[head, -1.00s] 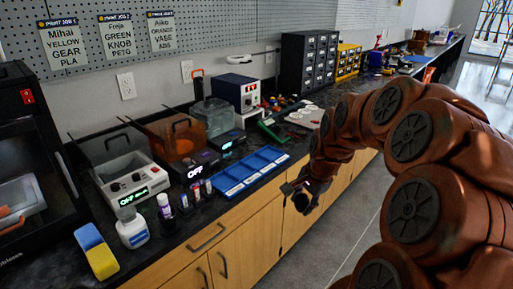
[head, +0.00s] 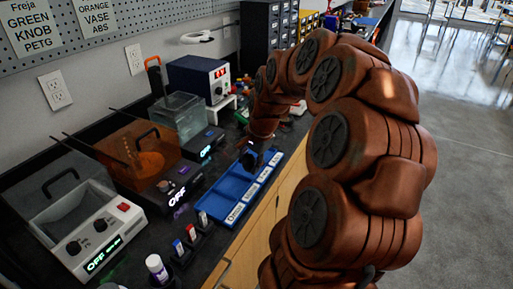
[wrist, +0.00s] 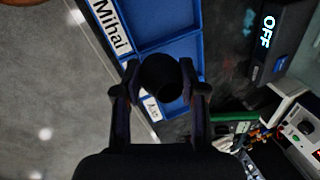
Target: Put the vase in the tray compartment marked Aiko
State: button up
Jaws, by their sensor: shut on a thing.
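My gripper (wrist: 160,82) is shut on a dark, round-topped thing (wrist: 161,76), which I take to be the vase; its colour is hard to tell in the shade. The blue tray (head: 212,205) lies on the counter with labelled compartments in a row. In the head view my gripper (head: 250,158) hangs over the tray's far part. In the wrist view the tray (wrist: 150,45) shows a compartment labelled Mihai, and a partly hidden label (wrist: 152,108) starting with "A" lies below the held thing. I cannot tell the vase's height above the tray.
Behind the tray stand an orange-tinted tank (head: 140,155), a clear tank (head: 180,115) and a blue-and-white power unit (head: 200,80). A white control box (head: 95,235) and small bottles (head: 157,268) are at the near left. The floor right of the counter is clear.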

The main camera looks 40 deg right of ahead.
jog(key=w+d, duration=0.2)
jog(key=d, duration=0.2)
jog(key=w+d+p, duration=0.1)
jog(key=w+d, duration=0.1)
jog(key=d, duration=0.1)
jog(key=w+d+f, duration=0.1)
jog(key=w+d, duration=0.1)
jog(key=d, duration=0.2)
jog(key=shift+w+d+f+p, duration=0.1)
jog(key=shift+w+d+p, duration=0.2)
jog(key=shift+w, duration=0.05)
jog(key=shift+f, duration=1.75)
jog(key=shift+f, duration=0.15)
jog(key=o, duration=0.5)
jog(key=shift+c, duration=0.2)
